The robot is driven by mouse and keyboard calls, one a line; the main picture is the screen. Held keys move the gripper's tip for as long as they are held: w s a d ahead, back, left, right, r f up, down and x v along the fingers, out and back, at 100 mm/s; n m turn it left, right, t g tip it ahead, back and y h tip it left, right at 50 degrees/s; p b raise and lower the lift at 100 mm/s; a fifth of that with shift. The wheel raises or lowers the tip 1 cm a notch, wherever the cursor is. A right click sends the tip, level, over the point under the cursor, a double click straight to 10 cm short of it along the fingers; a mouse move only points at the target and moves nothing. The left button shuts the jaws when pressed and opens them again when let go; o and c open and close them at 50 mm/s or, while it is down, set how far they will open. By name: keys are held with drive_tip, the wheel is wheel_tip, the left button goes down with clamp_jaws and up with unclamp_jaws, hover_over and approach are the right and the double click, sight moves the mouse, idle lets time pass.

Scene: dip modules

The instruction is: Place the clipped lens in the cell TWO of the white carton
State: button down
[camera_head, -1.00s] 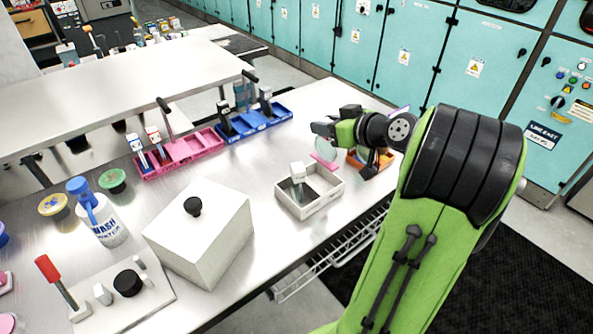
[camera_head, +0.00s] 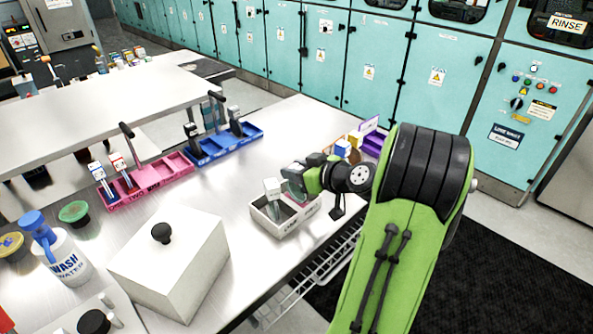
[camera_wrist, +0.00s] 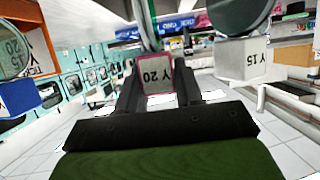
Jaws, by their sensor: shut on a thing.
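The clipped lens, with a pink-edged clip (camera_wrist: 155,75) reading "Y 20", is held between my gripper's fingers (camera_wrist: 158,92) in the wrist view. In the head view my gripper (camera_head: 297,178) is over the right part of the white carton, with the glass disc low at the carton; whether it touches is unclear. The white carton (camera_head: 276,235) stands near the table's front edge. Another lens with a white clip (camera_head: 272,188) stands in its left part; a white "Y 15" clip also shows in the wrist view (camera_wrist: 243,60). The carton's cell labels are not legible.
A white lidded box (camera_head: 170,260) stands left of the carton. A pink tray (camera_head: 150,188) and a blue tray (camera_head: 225,148) lie behind. A purple holder (camera_head: 374,143) and a blue-and-white clip (camera_head: 343,149) are behind my arm. Bare table lies between trays and carton.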

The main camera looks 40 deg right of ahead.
drive_tip(key=c, duration=0.7)
unclamp_jaws()
drive_tip(key=shift+c, duration=0.2)
drive_tip(key=shift+s+d+r+p, duration=0.1)
drive_tip(key=shift+s+r+p, duration=0.1)
drive_tip(key=shift+p, duration=0.1)
drive_tip(key=v, duration=1.2)
drive_tip(key=w+a+f+n+g+y, duration=0.1)
drive_tip(key=w+a+g, duration=0.15)
drive_tip(key=a, duration=0.75)
drive_tip(key=w+a+f+n+g+y, duration=0.1)
drive_tip(key=a+g, duration=0.3)
drive_tip(key=a, duration=0.6)
drive_tip(key=s+a+m+g+h, duration=0.1)
drive_tip(key=s+a, duration=0.5)
drive_tip(key=s, duration=0.6)
drive_tip(key=shift+a+r+m+h+p, duration=0.3)
drive_tip(key=shift+r+m+h, duration=0.15)
drive_tip(key=shift+m+h, duration=0.25)
